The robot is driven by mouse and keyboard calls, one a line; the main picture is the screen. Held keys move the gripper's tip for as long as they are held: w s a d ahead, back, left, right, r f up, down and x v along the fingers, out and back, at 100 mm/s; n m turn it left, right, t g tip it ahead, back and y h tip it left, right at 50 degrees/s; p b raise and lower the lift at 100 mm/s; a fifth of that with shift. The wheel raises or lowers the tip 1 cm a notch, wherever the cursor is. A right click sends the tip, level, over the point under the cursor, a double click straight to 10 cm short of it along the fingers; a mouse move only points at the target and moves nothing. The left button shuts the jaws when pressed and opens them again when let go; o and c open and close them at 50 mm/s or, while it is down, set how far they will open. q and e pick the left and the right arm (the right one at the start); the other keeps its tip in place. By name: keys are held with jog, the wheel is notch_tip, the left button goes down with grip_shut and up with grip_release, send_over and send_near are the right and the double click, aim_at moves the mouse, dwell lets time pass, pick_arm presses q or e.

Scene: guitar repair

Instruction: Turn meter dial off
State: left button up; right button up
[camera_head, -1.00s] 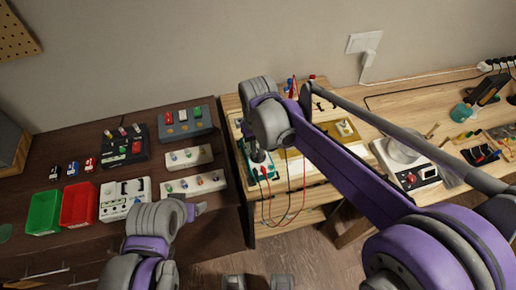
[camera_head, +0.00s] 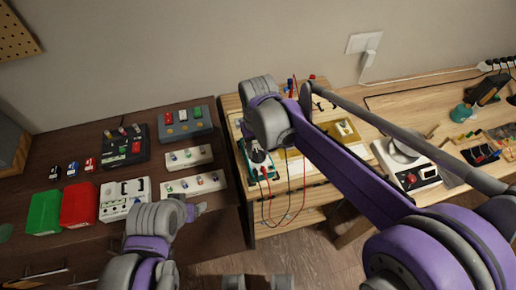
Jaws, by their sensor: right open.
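The meter (camera_head: 261,171) is a small green-edged device with a pale face, lying at the left end of the light wooden bench. Red and black leads hang from its lower end over the bench front. My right gripper (camera_head: 257,150) is over the meter's upper part, pointing down, open. The wrist and fingers partly cover the meter, so the dial's setting cannot be read. Whether the fingertips touch the dial cannot be told. My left gripper (camera_head: 199,210) is at the front of the dark table, apart from the meter; its jaw opening is not clear.
A scale-like device (camera_head: 424,174) stands right on the bench. A gap separates the two tables.

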aim_at(258, 154)
notch_tip(258, 154, up, 11)
jog(key=shift+p, duration=0.35)
jog(key=shift+f, duration=0.15)
jog(key=s+d+f+m+t, duration=0.1)
jog(key=s+d+f+t, duration=0.1)
jog(key=s+d+f, duration=0.3)
jog(key=s+d+f+m+t, duration=0.2)
jog(key=s+d+f, duration=0.4)
jog(key=s+d, duration=0.4)
jog(key=shift+s+d+f+t, duration=0.35)
jog(key=shift+d+t, duration=0.35)
jog(key=shift+d, duration=0.5)
